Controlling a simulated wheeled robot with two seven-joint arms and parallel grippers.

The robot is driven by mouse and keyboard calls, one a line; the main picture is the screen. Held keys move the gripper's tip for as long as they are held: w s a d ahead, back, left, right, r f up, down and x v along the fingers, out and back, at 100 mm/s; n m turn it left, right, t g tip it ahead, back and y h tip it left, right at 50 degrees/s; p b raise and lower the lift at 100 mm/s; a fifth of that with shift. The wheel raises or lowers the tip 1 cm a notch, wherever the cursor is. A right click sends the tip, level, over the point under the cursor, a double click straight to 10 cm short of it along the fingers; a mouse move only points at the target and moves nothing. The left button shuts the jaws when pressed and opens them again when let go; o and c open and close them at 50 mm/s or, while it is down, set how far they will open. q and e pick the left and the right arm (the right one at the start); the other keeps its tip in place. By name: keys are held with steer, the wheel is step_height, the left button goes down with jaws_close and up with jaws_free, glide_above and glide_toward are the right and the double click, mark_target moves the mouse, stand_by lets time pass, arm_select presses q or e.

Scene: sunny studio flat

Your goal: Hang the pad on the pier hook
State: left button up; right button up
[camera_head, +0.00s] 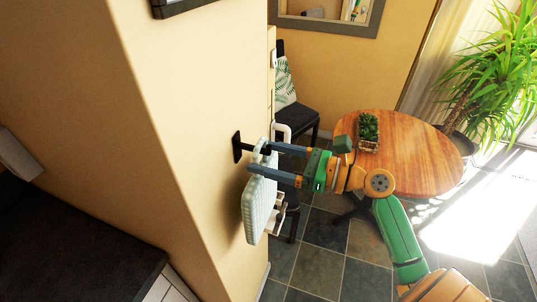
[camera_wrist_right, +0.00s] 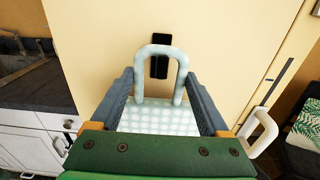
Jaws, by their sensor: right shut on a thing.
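The pad (camera_head: 258,207) is pale green with a light checked face and a loop at its top. My right gripper (camera_head: 258,163) is shut on it near the loop, its fingers on either side. In the right wrist view the gripper (camera_wrist_right: 162,104) spans the pad (camera_wrist_right: 160,121), and the loop rises above it. The black pier hook (camera_head: 238,147) is fixed to the yellow pier wall. The hook (camera_wrist_right: 160,62) shows through the loop's opening in the wrist view. The loop is close to the hook; I cannot tell whether it rests on it. My left gripper is out of view.
The yellow pier (camera_head: 180,90) stands directly behind the pad. White tubular fittings (camera_head: 284,128) are just beyond its right edge. A round wooden table (camera_head: 420,160) with a potted plant (camera_head: 368,130) and a dark chair (camera_head: 298,118) stand beyond. A dark counter (camera_head: 70,240) is at left.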

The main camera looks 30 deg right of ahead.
steer(key=shift+f, duration=0.35)
stand_by(0.4)
